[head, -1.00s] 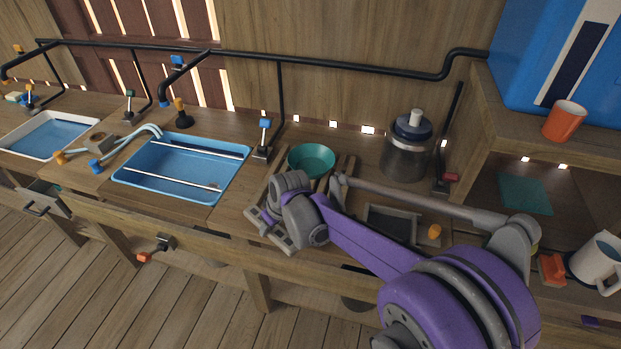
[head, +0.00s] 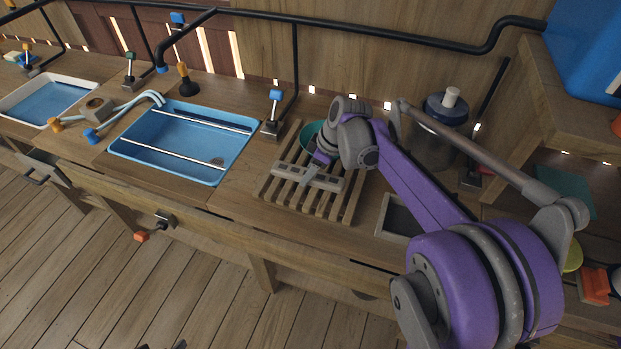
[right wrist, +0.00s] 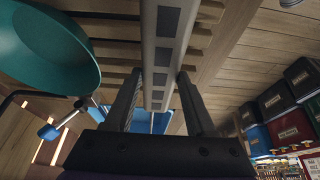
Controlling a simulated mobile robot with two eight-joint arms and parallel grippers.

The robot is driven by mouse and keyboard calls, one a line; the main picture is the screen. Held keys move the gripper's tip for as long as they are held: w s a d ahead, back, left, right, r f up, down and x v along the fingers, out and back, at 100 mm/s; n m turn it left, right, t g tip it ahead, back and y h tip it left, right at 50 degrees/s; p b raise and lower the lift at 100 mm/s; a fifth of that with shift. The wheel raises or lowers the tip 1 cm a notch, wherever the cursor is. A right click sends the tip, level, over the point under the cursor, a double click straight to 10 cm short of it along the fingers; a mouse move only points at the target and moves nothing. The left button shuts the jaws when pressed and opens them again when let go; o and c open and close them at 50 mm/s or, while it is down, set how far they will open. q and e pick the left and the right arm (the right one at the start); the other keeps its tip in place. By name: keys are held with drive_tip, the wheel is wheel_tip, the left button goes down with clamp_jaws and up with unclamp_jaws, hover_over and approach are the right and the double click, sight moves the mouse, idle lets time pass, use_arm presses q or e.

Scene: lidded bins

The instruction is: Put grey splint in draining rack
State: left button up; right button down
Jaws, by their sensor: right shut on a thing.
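The grey splint (head: 290,173) is a flat bar with dark square slots. My right gripper (head: 314,172) is shut on it, and the splint lies across the slats of the wooden draining rack (head: 349,203) or just above them; I cannot tell if it touches. In the right wrist view the splint (right wrist: 167,52) runs lengthwise between the two fingers of the right gripper (right wrist: 157,88), with rack slats behind it. Two small dark tips at the bottom edge of the head view may be my left gripper (head: 163,346); their state is unclear.
The blue sink (head: 186,142) is left of the rack. A grey tray (head: 398,216) and a lidded jar (head: 432,148) are on the right.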

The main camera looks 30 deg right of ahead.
drive_tip(key=shift+f, duration=1.8)
drive_tip(key=shift+f, duration=0.1)
drive_tip(key=shift+c, duration=1.2)
unclamp_jaws()
